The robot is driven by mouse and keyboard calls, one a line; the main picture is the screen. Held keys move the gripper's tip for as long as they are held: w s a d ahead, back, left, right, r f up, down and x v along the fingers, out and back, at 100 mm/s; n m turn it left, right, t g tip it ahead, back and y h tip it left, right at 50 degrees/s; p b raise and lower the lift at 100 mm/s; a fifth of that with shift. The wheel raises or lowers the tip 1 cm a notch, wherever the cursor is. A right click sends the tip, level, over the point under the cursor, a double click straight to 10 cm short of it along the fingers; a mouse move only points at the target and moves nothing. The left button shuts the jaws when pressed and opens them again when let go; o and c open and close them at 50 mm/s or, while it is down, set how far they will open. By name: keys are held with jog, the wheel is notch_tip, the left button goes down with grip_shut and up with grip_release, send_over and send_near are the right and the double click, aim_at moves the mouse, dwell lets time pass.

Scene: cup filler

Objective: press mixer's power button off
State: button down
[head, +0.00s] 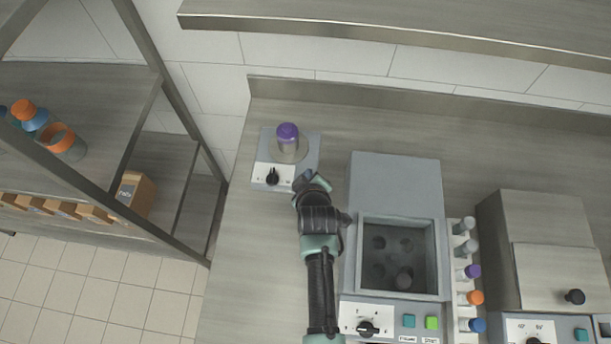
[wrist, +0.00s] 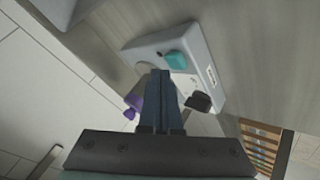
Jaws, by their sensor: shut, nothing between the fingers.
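The mixer (head: 262,152) is a small grey box with a pale front panel at the back left of the counter. A clear vial with a purple cap (head: 288,131) stands on it. Its black knob (head: 273,177) shows on the front panel and also in the wrist view (wrist: 198,102). A teal button (wrist: 175,60), seemingly the power button, shows in the wrist view just beyond my fingertips; in the head view my arm hides it. My gripper (wrist: 157,74) is shut and empty, at the mixer's front right corner (head: 313,182). I cannot tell whether the fingertips touch anything.
A grey machine with a sunken well (head: 392,185) stands right of my arm. A rack of capped vials (head: 462,300) is beside it, then another metal machine (head: 545,225). A metal shelf (head: 85,95) with bottles and boxes stands at left.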

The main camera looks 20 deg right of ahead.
notch_tip(320, 180, up, 6)
jog(key=p, duration=0.5)
dwell(0.5)
